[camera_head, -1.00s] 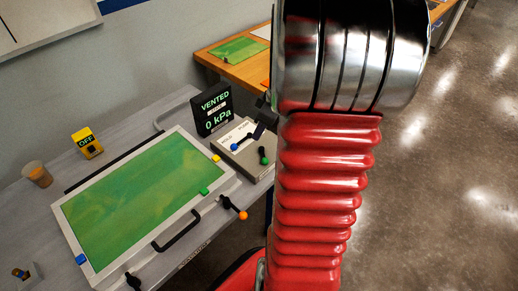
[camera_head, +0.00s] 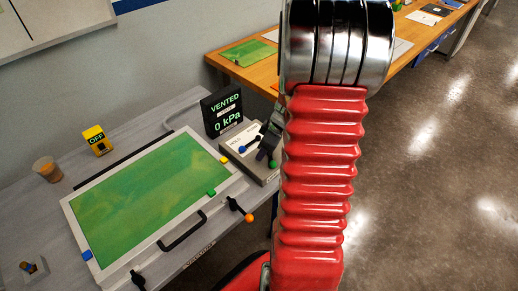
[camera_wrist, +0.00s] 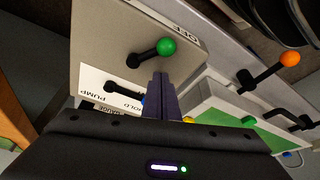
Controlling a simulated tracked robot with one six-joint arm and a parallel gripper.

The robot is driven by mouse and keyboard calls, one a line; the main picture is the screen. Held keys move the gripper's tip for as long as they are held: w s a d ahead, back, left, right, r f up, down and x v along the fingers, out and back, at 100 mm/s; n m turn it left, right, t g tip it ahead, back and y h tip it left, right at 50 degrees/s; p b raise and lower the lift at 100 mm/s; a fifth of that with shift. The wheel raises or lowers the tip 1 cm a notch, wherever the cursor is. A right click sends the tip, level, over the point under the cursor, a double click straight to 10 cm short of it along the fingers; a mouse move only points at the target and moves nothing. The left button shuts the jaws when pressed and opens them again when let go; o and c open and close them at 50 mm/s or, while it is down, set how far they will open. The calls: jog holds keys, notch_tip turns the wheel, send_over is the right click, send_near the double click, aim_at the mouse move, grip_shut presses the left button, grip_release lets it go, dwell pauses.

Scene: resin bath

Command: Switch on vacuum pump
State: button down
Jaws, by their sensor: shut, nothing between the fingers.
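A yellow box (camera_head: 97,140) with a dark panel reading OFF stands at the back left of the grey bench. A black display (camera_head: 222,110) reads VENTED and 0 kPa. In front of it is a light valve box (camera_head: 240,139) with a blue-knobbed lever (camera_head: 243,149) and a green-knobbed lever (camera_head: 272,164). My gripper (camera_head: 268,148) is over this box, between the two knobs. In the wrist view the shut, empty fingers (camera_wrist: 161,76) point at the box, just below the green knob (camera_wrist: 166,46). The blue knob is mostly hidden behind them. Contact cannot be told.
A framed green panel (camera_head: 150,200) with a black handle (camera_head: 183,232) fills the bench front. An orange-knobbed lever (camera_head: 248,217) sticks out at its right edge. A cup (camera_head: 47,169) stands at the left. A wooden table (camera_head: 263,80) is behind.

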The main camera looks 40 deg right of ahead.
jog(key=shift+s+d+f, duration=0.15)
jog(key=shift+s+d, duration=0.1)
jog(key=shift+s, duration=0.3)
jog(key=shift+s+d+f, duration=0.1)
jog(key=shift+s+d, duration=0.1)
jog(key=shift+s, duration=0.35)
jog(key=shift+a, duration=0.25)
jog(key=shift+d, duration=0.15)
